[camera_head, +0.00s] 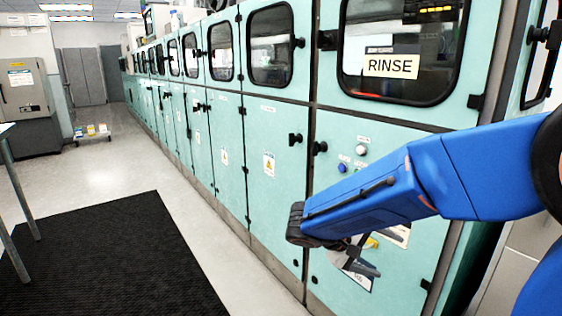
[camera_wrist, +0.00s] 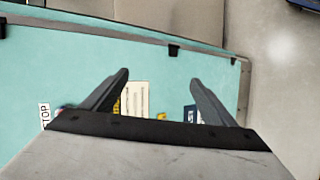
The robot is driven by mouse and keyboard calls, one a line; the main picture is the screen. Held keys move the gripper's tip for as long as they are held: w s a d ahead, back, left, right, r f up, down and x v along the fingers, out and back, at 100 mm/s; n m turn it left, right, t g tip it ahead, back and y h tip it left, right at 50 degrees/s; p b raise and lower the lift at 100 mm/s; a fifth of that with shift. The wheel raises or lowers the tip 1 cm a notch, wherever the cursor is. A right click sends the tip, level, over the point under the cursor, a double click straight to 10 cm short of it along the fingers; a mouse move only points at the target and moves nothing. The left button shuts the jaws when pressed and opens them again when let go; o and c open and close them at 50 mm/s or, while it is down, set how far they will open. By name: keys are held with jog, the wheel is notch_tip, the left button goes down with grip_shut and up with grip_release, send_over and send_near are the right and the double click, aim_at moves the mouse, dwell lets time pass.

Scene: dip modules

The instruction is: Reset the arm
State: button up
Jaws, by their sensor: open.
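My blue arm reaches in from the right in the head view, across the front of the teal machine (camera_head: 410,275). My gripper (camera_head: 365,258) hangs at the arm's end, in front of the lower panel under the RINSE window. In the wrist view my gripper (camera_wrist: 158,85) shows two dark fingers spread wide apart with nothing between them. Beyond the fingers are the teal panel (camera_wrist: 70,70), a white and yellow label (camera_wrist: 136,98) and a dark blue label (camera_wrist: 190,113). The gripper appears apart from the panel, though the exact gap is hard to tell.
A RINSE sign (camera_head: 391,66) is on the upper window. Buttons (camera_head: 361,150) and black door handles (camera_head: 295,139) stick out near my arm. A black mat (camera_head: 120,255) lies on the floor at left, beside table legs (camera_head: 20,200). The aisle floor (camera_head: 120,165) is mostly clear.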

jog(key=s+d+m+g+y, duration=0.2)
jog(key=s+d+y, duration=0.3)
jog(key=s, duration=0.7)
jog(key=s+a+m+t+y, duration=0.1)
jog(key=s+t+y, duration=0.3)
jog(key=s, duration=0.5)
jog(key=shift+a+r+m+y, duration=0.3)
jog(key=shift+a+y, duration=0.55)
jog(key=shift+y, duration=0.45)
jog(key=shift+s, duration=0.1)
